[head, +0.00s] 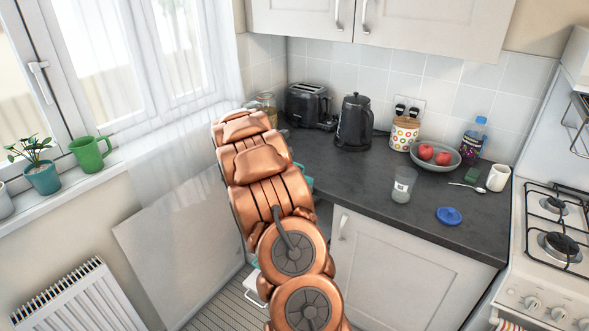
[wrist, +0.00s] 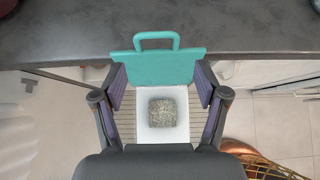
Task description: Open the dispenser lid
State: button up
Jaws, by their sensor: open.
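In the wrist view, a teal lid (wrist: 155,68) with a loop handle on its upper edge stands at the counter's front edge, apparently swung up. Below it is a white dispenser (wrist: 163,133) with a square grey speckled patch in its middle, which looks like a granular fill. My gripper (wrist: 161,80) is open, its purple-padded fingers on either side of the lid and dispenser. Nothing is clearly held, and I cannot tell whether a finger touches the lid. In the head view my arm hides the gripper and most of the dispenser; only a bit of teal shows beside the arm.
The dark counter (head: 375,184) runs above the work area. It bears a kettle (head: 354,122), toaster (head: 306,104), fruit bowl (head: 434,157), glass (head: 403,186) and blue lid (head: 449,215). A white cabinet (head: 385,275) is right of my arm; a radiator (head: 70,298) is at left.

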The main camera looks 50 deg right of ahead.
jog(key=v, duration=0.8)
jog(key=shift+a, duration=0.2)
jog(key=shift+r, duration=0.15)
jog(key=shift+c, duration=0.2)
